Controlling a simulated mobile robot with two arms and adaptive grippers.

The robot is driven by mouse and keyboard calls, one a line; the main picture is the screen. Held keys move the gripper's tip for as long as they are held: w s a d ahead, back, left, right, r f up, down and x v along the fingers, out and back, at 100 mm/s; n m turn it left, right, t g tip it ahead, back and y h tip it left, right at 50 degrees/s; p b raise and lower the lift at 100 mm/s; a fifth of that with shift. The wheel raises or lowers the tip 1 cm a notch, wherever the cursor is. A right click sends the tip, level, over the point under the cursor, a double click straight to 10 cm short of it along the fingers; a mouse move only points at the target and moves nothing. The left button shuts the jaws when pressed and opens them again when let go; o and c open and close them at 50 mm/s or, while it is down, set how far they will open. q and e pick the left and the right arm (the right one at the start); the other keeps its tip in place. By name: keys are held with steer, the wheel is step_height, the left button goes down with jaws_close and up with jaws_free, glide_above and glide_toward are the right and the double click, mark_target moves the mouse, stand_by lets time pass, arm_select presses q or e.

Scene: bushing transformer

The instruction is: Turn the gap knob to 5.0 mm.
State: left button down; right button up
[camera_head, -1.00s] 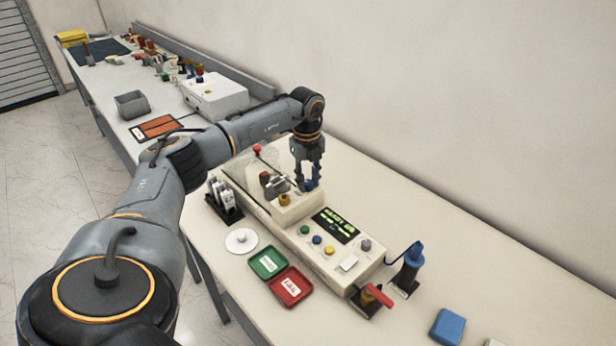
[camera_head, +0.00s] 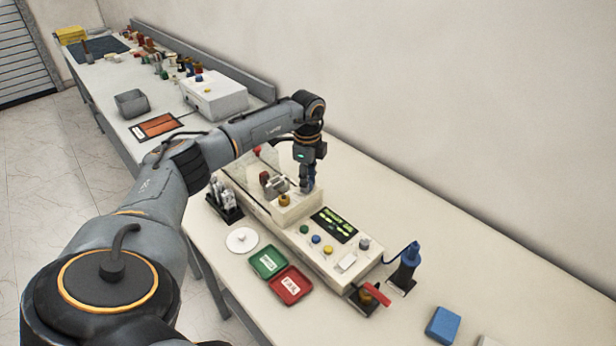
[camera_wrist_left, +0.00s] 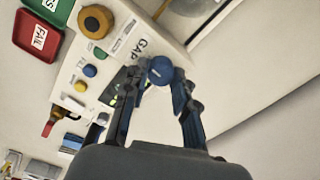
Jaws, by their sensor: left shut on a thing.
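The tester (camera_head: 325,262) is a cream box with a green-lit display (camera_head: 334,225) whose text is too small to read. The blue gap knob (camera_wrist_left: 160,70) sits beside the "GAP" label in the left wrist view, with a pale mark on its face. My left gripper (camera_wrist_left: 166,78) points down at the tester and is shut on the gap knob, one finger on each side. In the head view the gripper (camera_head: 309,186) hides most of the knob. A yellow-orange knob (camera_head: 284,201) stands near it. My right gripper is not in view.
Green (camera_head: 269,261) and red (camera_head: 291,285) trays lie in front of the tester. A black rack (camera_head: 224,204) stands at left. The table behind the tester is clear.

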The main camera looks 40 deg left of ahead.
arm_select(q)
steer(key=shift+a+r, duration=0.1)
steer(key=shift+r, duration=0.05)
stand_by(0.3)
steer(key=c, duration=1.1)
jaws_free()
steer(key=shift+o, duration=0.2)
step_height(320, 180, up, 12)
steer(key=shift+s, duration=0.15)
